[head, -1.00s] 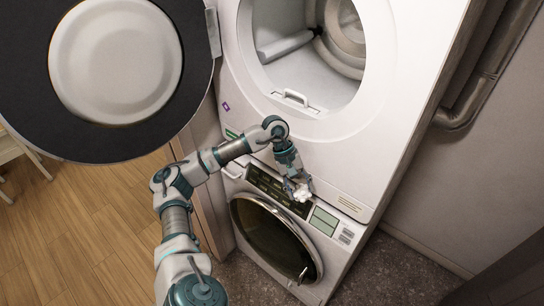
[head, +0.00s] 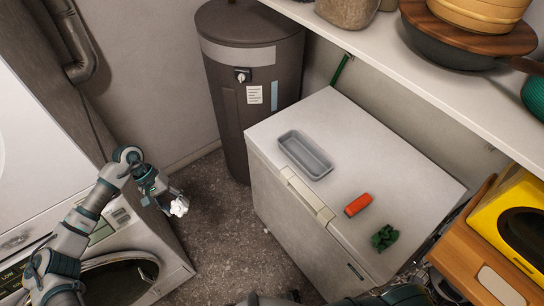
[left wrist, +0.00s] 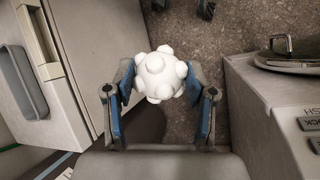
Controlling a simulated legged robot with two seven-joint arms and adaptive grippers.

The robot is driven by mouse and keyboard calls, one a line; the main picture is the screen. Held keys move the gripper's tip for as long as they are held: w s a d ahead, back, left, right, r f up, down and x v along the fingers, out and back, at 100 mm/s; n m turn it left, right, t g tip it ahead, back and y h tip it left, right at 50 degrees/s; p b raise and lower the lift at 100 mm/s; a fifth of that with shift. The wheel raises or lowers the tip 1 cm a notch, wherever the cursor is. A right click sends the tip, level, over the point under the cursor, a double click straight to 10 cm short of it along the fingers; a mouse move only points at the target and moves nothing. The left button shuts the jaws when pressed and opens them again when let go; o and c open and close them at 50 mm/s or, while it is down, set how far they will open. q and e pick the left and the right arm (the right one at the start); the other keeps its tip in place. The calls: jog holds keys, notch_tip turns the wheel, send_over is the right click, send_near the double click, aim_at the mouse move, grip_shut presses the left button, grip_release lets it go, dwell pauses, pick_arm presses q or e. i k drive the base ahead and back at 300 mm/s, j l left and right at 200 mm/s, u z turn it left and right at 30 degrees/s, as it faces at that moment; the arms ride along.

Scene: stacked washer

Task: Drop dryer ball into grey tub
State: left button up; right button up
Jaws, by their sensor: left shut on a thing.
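The dryer ball is white and knobbly. In the left wrist view the dryer ball (left wrist: 158,75) sits between the two blue-padded fingers. My left gripper (head: 174,203) is shut on the dryer ball (head: 180,208), holding it above the floor between the washer and the white chest. The grey tub (head: 306,157) is a long, shallow, empty container on the chest's lid, to the right of my left gripper and apart from it. The tub also shows at the left edge of the left wrist view (left wrist: 20,82). My right gripper is not in view.
The white chest (head: 385,150) also bears a red block (head: 358,205) and a crumpled green thing (head: 384,238). A dark cylindrical tank (head: 225,110) stands behind. A white shelf (head: 400,75) overhangs the back. The washer (head: 165,270) is at the lower left.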

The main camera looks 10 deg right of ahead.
aim_at(298, 154)
jog(key=i+j+z, duration=0.1)
jog(key=z, duration=0.3)
jog(key=j+z, duration=0.2)
jog(key=z, duration=0.25)
jog(key=i+j+z, duration=0.1)
jog(key=z, duration=0.3)
jog(key=j+z, duration=0.25)
jog(key=z, duration=0.15)
jog(key=j, duration=0.8)
jog(key=i+z, duration=0.45)
jog(key=k+j, duration=0.05)
